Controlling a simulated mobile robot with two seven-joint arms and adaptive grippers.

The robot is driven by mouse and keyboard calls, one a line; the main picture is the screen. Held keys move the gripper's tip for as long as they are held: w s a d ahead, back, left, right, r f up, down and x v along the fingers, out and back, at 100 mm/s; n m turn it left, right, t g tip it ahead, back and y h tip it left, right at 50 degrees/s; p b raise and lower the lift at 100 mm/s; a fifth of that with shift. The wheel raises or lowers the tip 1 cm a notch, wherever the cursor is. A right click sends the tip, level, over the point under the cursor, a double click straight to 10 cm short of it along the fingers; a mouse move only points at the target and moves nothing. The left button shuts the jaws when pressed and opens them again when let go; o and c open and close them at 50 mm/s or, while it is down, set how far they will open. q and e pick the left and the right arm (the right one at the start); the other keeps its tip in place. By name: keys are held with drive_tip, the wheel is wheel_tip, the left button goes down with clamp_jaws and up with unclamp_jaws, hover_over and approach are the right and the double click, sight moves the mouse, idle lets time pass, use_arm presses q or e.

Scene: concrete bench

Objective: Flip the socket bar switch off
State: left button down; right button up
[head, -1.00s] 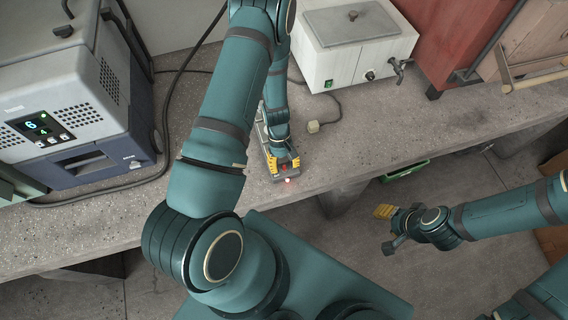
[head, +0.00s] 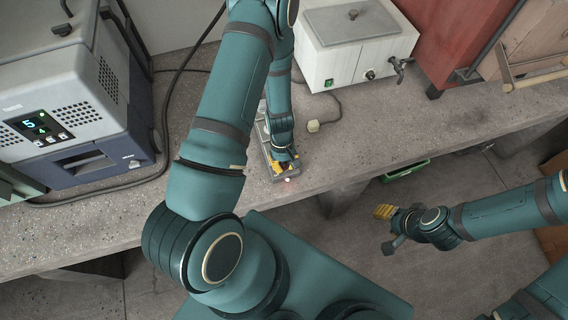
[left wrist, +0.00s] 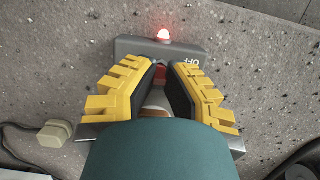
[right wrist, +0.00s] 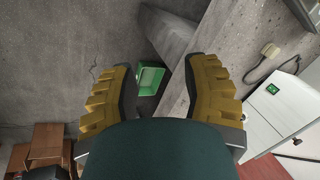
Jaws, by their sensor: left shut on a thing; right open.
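The grey socket bar (head: 284,174) lies on the concrete bench near its front edge, mostly hidden by my left arm. In the left wrist view its end (left wrist: 130,47) shows an "OFF" mark and a glowing red lamp (left wrist: 164,36). My left gripper (head: 284,161) is down at this end. In the left wrist view its yellow fingers (left wrist: 161,66) close in on both sides of the red switch (left wrist: 160,76), which is partly hidden between them. I cannot tell the switch's tilt. My right gripper (head: 384,211) is open and empty, in front of the bench.
A grey-blue machine (head: 75,90) with a lit display stands at left on the bench. A white bath (head: 355,50) with a tap stands behind. A black cable and a pale plug (head: 313,126) lie near the bar. Bench right of the bar is clear. A green crate (right wrist: 150,78) stands below.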

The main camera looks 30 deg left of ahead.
use_arm(q)
drive_tip(key=shift+s+d+f+t+y+b, duration=0.1)
drive_tip(key=shift+s+d+t+y+b, duration=0.1)
drive_tip(key=shift+t+y+b, duration=0.2)
drive_tip(key=shift+s+d+f+t+y+b, duration=0.15)
drive_tip(key=shift+t+y+b, duration=0.1)
drive_tip(key=shift+t+y, duration=0.2)
drive_tip(key=shift+s+d+t+y+b, duration=0.1)
drive_tip(key=shift+d+t+y+b, duration=0.05)
drive_tip(key=shift+t+y+b, duration=0.5)
drive_tip(key=shift+s+d+t+y+b, duration=0.1)
drive_tip(key=shift+t+y+b, duration=0.3)
drive_tip(key=shift+y+b, duration=0.25)
drive_tip(key=c, duration=1)
unclamp_jaws()
drive_tip(key=shift+r, duration=0.1)
drive_tip(key=v, duration=0.7)
drive_tip(key=shift+r, duration=0.2)
drive_tip(key=shift+d, duration=0.15)
